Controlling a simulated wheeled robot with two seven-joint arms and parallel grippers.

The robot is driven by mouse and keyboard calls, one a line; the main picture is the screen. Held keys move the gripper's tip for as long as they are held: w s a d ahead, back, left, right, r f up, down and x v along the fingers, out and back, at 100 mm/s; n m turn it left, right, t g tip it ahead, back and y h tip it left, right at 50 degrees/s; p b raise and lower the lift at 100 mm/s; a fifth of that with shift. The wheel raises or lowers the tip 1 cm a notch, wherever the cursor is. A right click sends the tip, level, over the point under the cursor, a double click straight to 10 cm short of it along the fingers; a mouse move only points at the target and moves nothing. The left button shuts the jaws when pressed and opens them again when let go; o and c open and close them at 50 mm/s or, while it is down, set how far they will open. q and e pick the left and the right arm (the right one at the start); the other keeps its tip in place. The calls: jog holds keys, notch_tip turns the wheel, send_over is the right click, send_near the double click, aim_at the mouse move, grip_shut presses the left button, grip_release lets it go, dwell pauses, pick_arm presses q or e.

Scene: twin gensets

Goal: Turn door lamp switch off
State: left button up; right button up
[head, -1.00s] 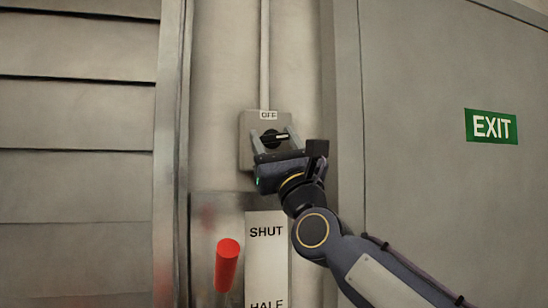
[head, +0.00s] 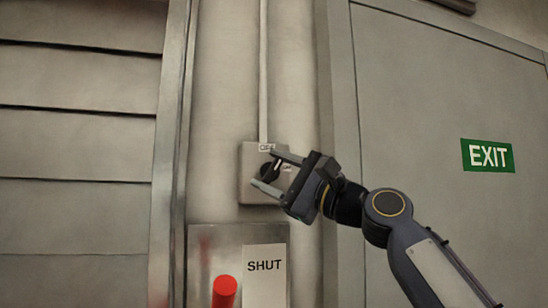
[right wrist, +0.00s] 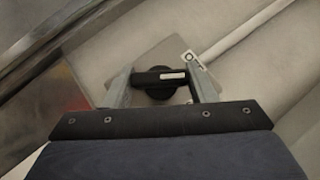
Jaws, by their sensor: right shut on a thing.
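The door lamp switch is a grey wall box (head: 249,186) with a black rotary knob (head: 265,171) that has a white pointer mark. A label reading OFF (head: 266,148) is at the box's top; a second small label at its right is partly hidden. My right gripper (head: 268,170) reaches in from the right, rolled sideways, its fingers on either side of the knob. My left gripper is not in view.
A conduit (head: 263,70) runs up from the box. Below is a metal panel with a red handle (head: 224,291) and a SHUT label (head: 264,266). A slatted shutter (head: 75,145) is left; a grey door with an EXIT sign (head: 487,156) is right.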

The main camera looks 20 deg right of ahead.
jog(key=n+g+p, duration=0.1)
jog(key=n+p, duration=0.1)
jog(key=n+g+h+p, duration=0.1)
jog(key=n+g+p, duration=0.1)
jog(key=p, duration=0.1)
jog(key=shift+r, duration=0.4)
jog(key=shift+f+n+g+h+p, duration=0.2)
jog(key=shift+n+g+p, duration=0.2)
jog(key=shift+p, duration=0.35)
jog(key=shift+f+n+g+h+p, duration=0.1)
jog(key=shift+n+g+h+p, duration=0.15)
jog(key=shift+n+p, duration=0.35)
jog(key=o, duration=1)
